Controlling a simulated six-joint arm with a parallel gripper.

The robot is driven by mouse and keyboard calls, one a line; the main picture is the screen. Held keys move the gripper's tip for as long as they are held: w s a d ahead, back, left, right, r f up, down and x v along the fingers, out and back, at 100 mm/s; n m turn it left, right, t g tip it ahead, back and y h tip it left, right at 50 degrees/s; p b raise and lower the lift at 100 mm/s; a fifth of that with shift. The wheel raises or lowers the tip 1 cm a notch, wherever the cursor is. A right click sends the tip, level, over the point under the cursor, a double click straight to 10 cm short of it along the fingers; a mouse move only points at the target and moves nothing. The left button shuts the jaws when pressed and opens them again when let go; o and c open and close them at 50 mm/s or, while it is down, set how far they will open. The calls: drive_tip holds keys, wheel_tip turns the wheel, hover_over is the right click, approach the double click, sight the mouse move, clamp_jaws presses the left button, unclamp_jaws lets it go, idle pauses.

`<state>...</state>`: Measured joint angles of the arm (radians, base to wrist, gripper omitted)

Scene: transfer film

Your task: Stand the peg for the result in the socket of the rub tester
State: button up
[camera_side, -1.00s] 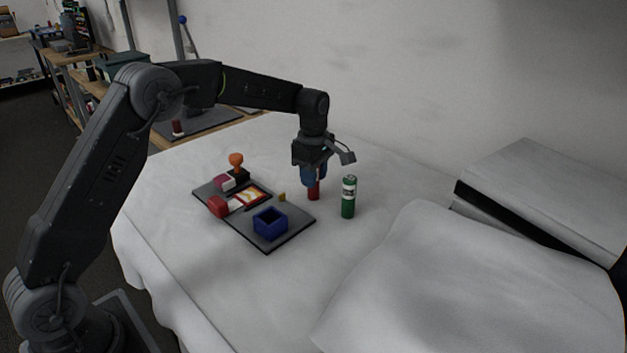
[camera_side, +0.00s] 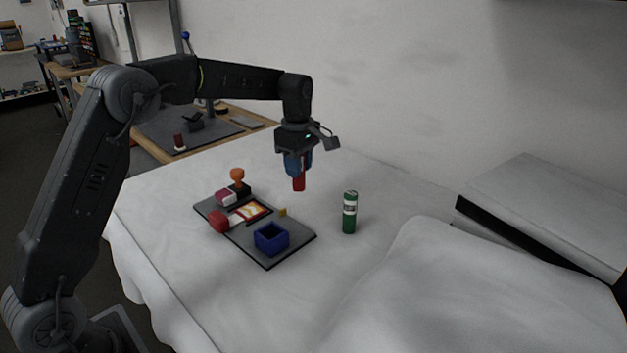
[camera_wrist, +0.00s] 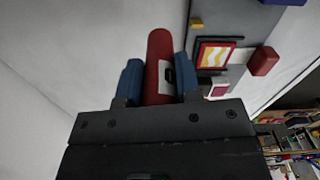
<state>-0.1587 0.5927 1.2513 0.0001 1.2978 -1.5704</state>
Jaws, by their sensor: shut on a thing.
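My gripper (camera_side: 299,172) is shut on a red peg (camera_side: 299,184) and holds it upright above the white cloth, behind the tester. In the wrist view the red peg (camera_wrist: 159,62) sits between the two blue fingers, with a white label and dark mark on its side. The rub tester is a dark grey plate (camera_side: 290,249) with a blue square open-topped socket (camera_side: 270,239) at its near end. A green peg (camera_side: 349,213) with a white band stands upright on the cloth, right of the plate.
The plate also carries a red block (camera_side: 218,222), a red, white and yellow patch (camera_side: 251,213), a pink-white block (camera_side: 225,197), an orange knob (camera_side: 237,175) and a small yellow block (camera_side: 283,212). A draped mound and a large white box (camera_side: 545,215) lie right.

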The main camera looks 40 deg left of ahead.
drive_tip(key=s+a+r, duration=0.5)
drive_tip(key=a, duration=0.2)
drive_tip(key=s+d+r, duration=0.1)
drive_tip(key=s+d, duration=0.2)
drive_tip(key=s, duration=1.1)
drive_tip(key=shift+n, duration=0.3)
drive_tip(key=shift+w+d+f, duration=0.85)
drive_tip(key=shift+d+f, duration=0.85)
drive_tip(key=shift+f, duration=0.1)
drive_tip(key=shift+w+d+f, duration=0.9)
drive_tip(key=shift+d+f, duration=0.85)
drive_tip(key=shift+w+d+f, duration=0.85)
drive_tip(key=shift+d+f, duration=0.85)
drive_tip(key=shift+f, duration=0.1)
drive_tip(key=shift+f, duration=0.1)
drive_tip(key=o, duration=0.9)
